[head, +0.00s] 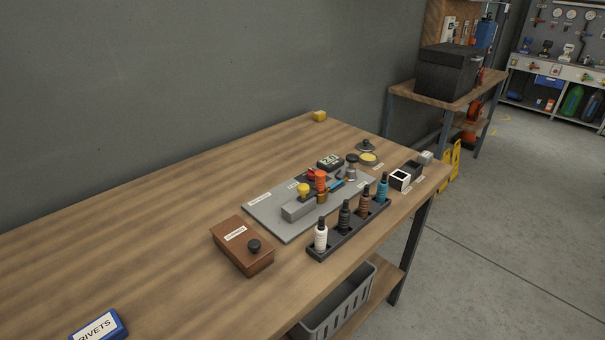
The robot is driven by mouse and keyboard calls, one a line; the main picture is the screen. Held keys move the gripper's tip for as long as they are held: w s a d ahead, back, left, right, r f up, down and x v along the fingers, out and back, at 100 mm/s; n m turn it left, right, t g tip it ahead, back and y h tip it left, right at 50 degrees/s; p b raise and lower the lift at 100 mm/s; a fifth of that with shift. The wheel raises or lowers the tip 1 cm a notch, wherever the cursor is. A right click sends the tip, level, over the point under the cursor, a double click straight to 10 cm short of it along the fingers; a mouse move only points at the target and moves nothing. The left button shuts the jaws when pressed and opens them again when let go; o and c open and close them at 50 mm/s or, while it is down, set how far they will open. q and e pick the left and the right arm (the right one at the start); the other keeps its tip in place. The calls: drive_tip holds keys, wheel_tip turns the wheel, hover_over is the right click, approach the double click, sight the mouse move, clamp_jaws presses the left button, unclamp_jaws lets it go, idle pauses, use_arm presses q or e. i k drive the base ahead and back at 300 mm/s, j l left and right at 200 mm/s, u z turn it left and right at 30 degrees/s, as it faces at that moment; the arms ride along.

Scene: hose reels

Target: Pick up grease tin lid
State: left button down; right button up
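A small dark round lid with a raised knob (366,146) lies near the back edge of the workbench, toward its right end. It looks like the grease tin lid. Just in front of it is a small round tin with a yellow top or filling (369,160), probably the open grease tin. The lid seems to lie beside the tin; whether they touch is too small to tell. Neither of my grippers is in view.
The wooden workbench (150,245) holds a grey board (280,226) with fittings, a black rack (335,241) of several bottles, a brown box (238,254), a blue RIVETS box (98,327) and black and white cubes (400,180).

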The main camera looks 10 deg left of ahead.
sight(364, 146)
drive_tip(key=i+l+z, duration=0.2)
drive_tip(key=l, duration=0.3)
drive_tip(key=i+l+z, duration=0.35)
drive_tip(key=i+l, duration=0.25)
drive_tip(key=l, duration=0.2)
drive_tip(key=i+l+z, duration=0.25)
drive_tip(key=i, duration=0.3)
drive_tip(key=i+l+z, duration=0.25)
drive_tip(key=i, duration=0.35)
drive_tip(key=i+z, duration=0.3)
drive_tip(key=i, duration=0.25)
drive_tip(key=i+u, duration=0.45)
drive_tip(key=i, duration=0.2)
drive_tip(key=i+l+u, duration=0.4)
drive_tip(key=i, duration=0.2)
drive_tip(key=i+u, duration=0.15)
drive_tip(key=u, duration=0.25)
drive_tip(key=i+j+u, duration=0.1)
drive_tip(key=u, duration=0.3)
drive_tip(key=i+u, duration=0.2)
drive_tip(key=u, duration=0.25)
drive_tip(key=i+l+u, duration=0.1)
drive_tip(key=u, duration=0.3)
drive_tip(key=i+l+u, duration=0.1)
drive_tip(key=u, duration=0.3)
